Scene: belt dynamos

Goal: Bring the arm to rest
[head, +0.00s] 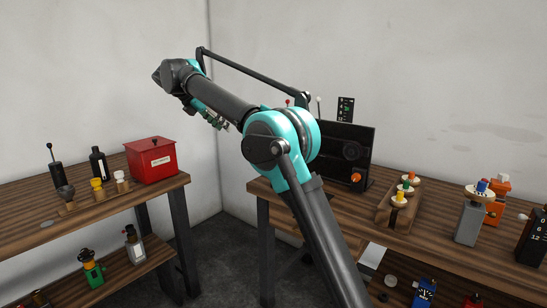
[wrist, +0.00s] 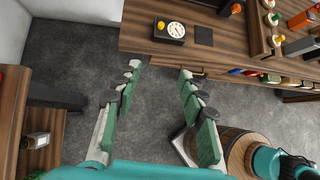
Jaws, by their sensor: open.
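My arm is raised and bent in the head view. Its gripper (head: 212,118) hangs partly behind the forearm at the upper left, high above the gap between the two tables. In the wrist view my gripper (wrist: 160,78) has its two green fingers wide apart with nothing between them. Bare grey floor shows between and beyond the fingers. No task object is held or touched.
The left table (head: 100,208) bears a red box (head: 151,160) and small holders. The right table (head: 440,245) bears a dark panel (head: 345,145) and a wooden rack (head: 395,208). A black dial box (wrist: 170,31) and a barrel (wrist: 236,150) show in the wrist view.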

